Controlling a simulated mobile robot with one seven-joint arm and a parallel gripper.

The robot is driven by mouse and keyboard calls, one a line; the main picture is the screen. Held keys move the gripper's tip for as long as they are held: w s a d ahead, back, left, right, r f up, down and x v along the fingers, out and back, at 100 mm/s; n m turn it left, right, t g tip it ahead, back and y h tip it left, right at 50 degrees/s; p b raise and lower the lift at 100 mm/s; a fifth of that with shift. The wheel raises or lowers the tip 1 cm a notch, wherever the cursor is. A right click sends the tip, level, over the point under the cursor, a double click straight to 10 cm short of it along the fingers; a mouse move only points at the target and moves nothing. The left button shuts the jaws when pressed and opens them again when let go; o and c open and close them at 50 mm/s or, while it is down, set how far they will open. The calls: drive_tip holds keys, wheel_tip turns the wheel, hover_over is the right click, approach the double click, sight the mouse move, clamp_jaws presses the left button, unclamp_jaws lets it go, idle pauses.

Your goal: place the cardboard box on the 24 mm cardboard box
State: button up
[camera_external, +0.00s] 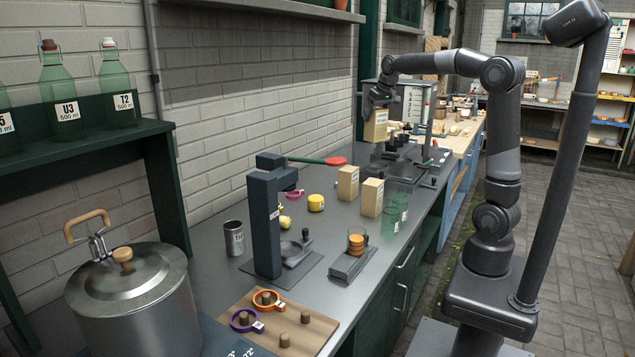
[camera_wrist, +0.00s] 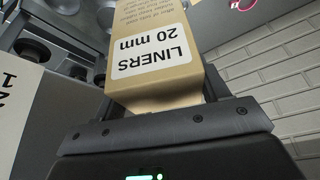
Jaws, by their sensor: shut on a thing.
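My gripper (camera_external: 377,108) is shut on a tan cardboard box (camera_external: 375,127) and holds it upright above the far part of the counter. In the wrist view the held box (camera_wrist: 152,22) has a white label reading "LINERS 20 mm", upside down in the picture, and sits between the fingers (camera_wrist: 165,112). Two similar tan cardboard boxes stand on the counter, a left one (camera_external: 347,186) and a right one (camera_external: 371,200), nearer the outside camera than the held box. Their label sizes are too small to read, so I cannot tell which is the 24 mm one.
A dark machine (camera_external: 403,152) is near the held box. Green glass tumblers (camera_external: 392,220) stand right of the boxes. A yellow mug (camera_external: 316,202) and a dark press with a red-ended lever (camera_external: 266,218) are to the left. A brick wall (camera_external: 262,100) runs behind the counter.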

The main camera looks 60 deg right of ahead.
drive_tip(key=w+a+f, duration=0.7)
drive_tip(key=a+f, duration=0.1)
drive_tip(key=f, duration=0.2)
drive_tip(key=shift+w+a+f, duration=0.15)
drive_tip(key=shift+w+f, duration=0.05)
drive_tip(key=shift+f, duration=0.1)
drive_tip(key=shift+f, duration=0.15)
drive_tip(key=o, duration=1.1)
